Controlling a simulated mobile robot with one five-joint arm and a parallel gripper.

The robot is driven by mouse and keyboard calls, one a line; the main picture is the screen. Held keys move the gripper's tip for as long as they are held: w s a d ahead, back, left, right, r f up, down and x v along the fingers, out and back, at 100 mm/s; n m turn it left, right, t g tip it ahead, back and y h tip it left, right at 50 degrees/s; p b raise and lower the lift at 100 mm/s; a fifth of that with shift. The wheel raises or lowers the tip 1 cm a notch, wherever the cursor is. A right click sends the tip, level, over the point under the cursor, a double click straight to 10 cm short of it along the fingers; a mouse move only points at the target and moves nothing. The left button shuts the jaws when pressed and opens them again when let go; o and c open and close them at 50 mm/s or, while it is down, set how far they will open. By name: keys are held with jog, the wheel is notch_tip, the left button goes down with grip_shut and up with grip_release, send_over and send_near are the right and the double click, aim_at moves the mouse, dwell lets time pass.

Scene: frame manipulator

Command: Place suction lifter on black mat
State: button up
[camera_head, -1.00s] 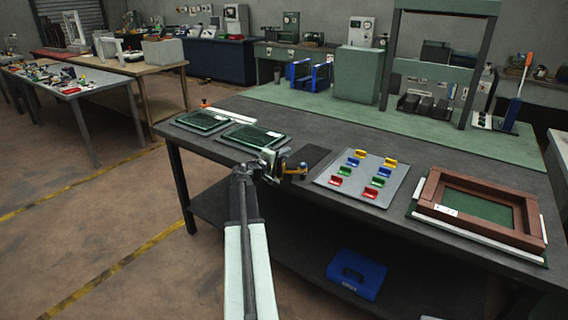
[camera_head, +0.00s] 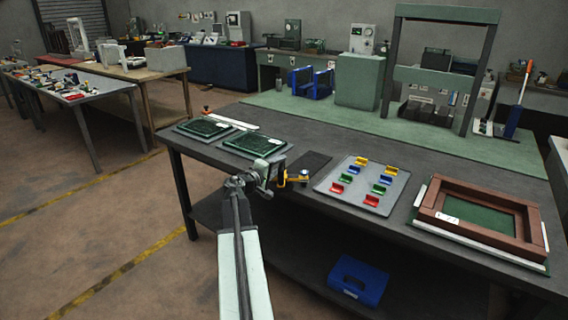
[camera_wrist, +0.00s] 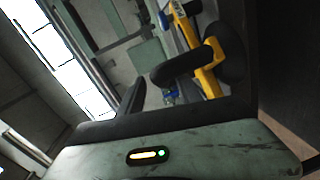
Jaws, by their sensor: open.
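The suction lifter (camera_head: 295,178) is a yellow bar with dark parts near the front edge of the dark workbench. The black mat (camera_head: 311,163) lies flat on the bench just behind and right of it. The picture does not show clearly whether the lifter touches the mat. My gripper (camera_head: 272,175) is open at the left end of the lifter, very close to it. In the wrist view the lifter's yellow frame (camera_wrist: 207,80) and black rounded parts fill the upper right. The contact between jaws and lifter is hidden.
A grey tray (camera_head: 338,196) with several coloured blocks stands right of the mat. A brown frame (camera_head: 433,210) is farther right. Green panels (camera_head: 254,143) lie to the left. A blue case (camera_head: 357,279) sits on the lower shelf. A green gantry (camera_head: 394,65) stands behind.

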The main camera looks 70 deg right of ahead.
jog(key=f+v, duration=0.1)
jog(key=v, duration=0.6)
jog(key=shift+a+r+p, duration=0.3)
jog(key=shift+r, duration=0.15)
